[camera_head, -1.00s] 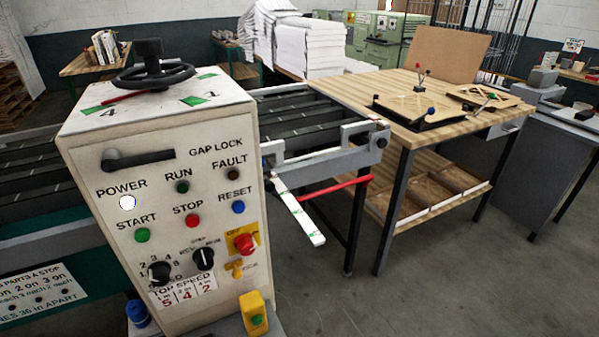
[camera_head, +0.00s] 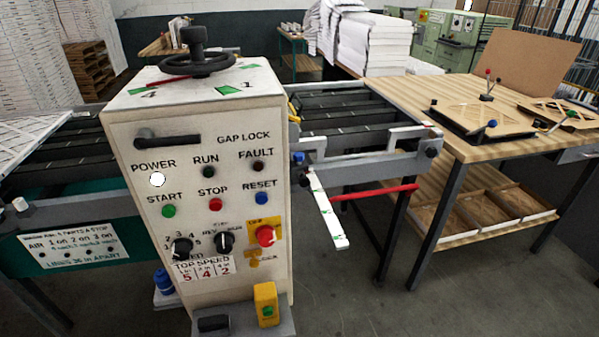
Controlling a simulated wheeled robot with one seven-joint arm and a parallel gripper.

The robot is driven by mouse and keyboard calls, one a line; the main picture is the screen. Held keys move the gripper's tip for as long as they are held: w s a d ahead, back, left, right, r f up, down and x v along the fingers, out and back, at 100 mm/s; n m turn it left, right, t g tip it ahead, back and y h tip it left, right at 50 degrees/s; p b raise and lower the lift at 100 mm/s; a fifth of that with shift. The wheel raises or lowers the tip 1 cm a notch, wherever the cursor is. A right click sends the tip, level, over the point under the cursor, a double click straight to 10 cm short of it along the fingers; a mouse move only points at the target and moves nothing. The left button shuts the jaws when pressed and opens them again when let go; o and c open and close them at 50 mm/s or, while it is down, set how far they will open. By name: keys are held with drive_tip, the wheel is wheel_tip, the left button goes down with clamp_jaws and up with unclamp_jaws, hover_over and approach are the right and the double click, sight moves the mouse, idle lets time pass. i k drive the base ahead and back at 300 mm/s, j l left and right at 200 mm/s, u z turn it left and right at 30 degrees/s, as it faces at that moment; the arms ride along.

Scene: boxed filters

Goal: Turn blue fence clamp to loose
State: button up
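A small blue knob (camera_head: 298,158), which looks like the blue fence clamp, sits at the right side of the control cabinet, at the near end of the grey fence rail (camera_head: 375,150). It is small in the view, and I cannot tell whether it is tight or loose. A white strip with green marks (camera_head: 328,215) slants down just below it. A red bar (camera_head: 375,192) runs to the right behind the strip. My gripper is not in view.
The control cabinet (camera_head: 130,200) stands in front, with a black handwheel (camera_head: 197,66) on top and a yellow box (camera_head: 266,303) at its foot. Dark conveyor belts (camera_head: 340,105) run behind it. A wooden table (camera_head: 480,140) stands at right. Floor (camera_head: 360,310) is clear at lower right.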

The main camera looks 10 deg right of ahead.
sight(298, 156)
drive_tip(key=i, duration=1.3)
